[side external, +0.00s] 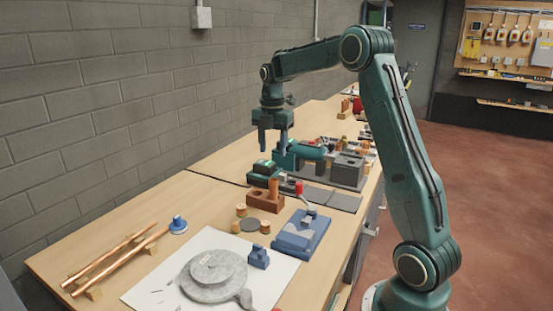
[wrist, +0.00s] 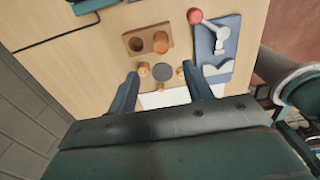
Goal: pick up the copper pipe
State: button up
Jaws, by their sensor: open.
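Two copper pipes (side external: 116,258) lie side by side at the near left of the bench in the side view, propped on small wooden supports. I cannot tell which one the task means. No pipe shows in the wrist view. My gripper (side external: 270,145) hangs pointing down over the far part of the bench, well above it and far from the pipes. In the wrist view its two fingers (wrist: 163,88) are spread apart with nothing held between them.
A brown block with holes (wrist: 147,40), small copper-coloured cylinders and a blue clamp with a red knob (wrist: 212,48) lie below my gripper. Nearer are a white sheet with a grey round part (side external: 213,272) and a blue piece (side external: 178,225). A brick wall (side external: 90,100) borders the bench.

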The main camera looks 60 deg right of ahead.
aim_at(273, 180)
jog(key=shift+f, duration=4.35)
jog(key=shift+f, duration=0.1)
jog(key=shift+s+f, duration=0.1)
jog(key=shift+f, duration=2.35)
jog(key=shift+c, duration=0.4)
jog(key=c, duration=1)
